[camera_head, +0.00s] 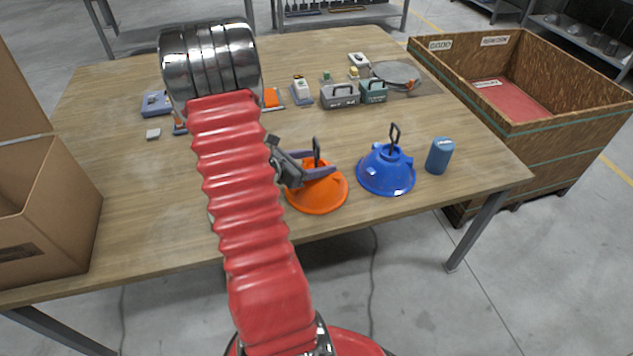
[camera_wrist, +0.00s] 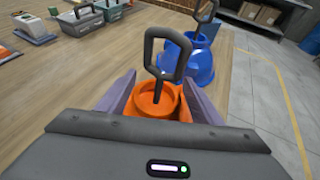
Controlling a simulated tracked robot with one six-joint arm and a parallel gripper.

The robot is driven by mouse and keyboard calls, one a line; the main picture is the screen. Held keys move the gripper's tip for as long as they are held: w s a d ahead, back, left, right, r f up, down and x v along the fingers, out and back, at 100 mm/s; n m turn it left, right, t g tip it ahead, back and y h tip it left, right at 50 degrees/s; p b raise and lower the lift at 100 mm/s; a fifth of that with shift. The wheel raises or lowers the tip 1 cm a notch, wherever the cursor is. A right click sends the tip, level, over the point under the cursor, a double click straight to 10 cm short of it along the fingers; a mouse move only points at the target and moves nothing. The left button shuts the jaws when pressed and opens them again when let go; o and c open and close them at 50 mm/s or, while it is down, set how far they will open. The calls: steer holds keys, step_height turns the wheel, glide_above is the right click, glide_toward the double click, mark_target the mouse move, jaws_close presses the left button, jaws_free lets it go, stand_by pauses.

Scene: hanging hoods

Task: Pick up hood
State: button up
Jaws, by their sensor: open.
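An orange hood (camera_head: 318,196) with a dark loop handle on top sits near the front edge of the wooden table (camera_head: 110,200). A blue hood (camera_head: 386,176) with a similar handle stands to its right. My gripper (camera_head: 325,168) is open, its two fingers low around the orange hood's neck. In the wrist view, the fingers of my gripper (camera_wrist: 159,97) lie on both sides of the orange neck (camera_wrist: 157,103), with the handle rising between them. Whether they touch it I cannot tell. The blue hood (camera_wrist: 200,62) shows just behind it.
A blue cylinder (camera_head: 439,155) stands right of the blue hood. Grey and green toolboxes (camera_head: 340,97) and a round plate (camera_head: 396,74) lie farther back. A wooden crate (camera_head: 560,138) stands at right, a cardboard box (camera_head: 50,215) at left. The table's left middle is mostly clear.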

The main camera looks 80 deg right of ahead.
steer(key=shift+c, duration=0.3)
jaws_close()
stand_by(0.6)
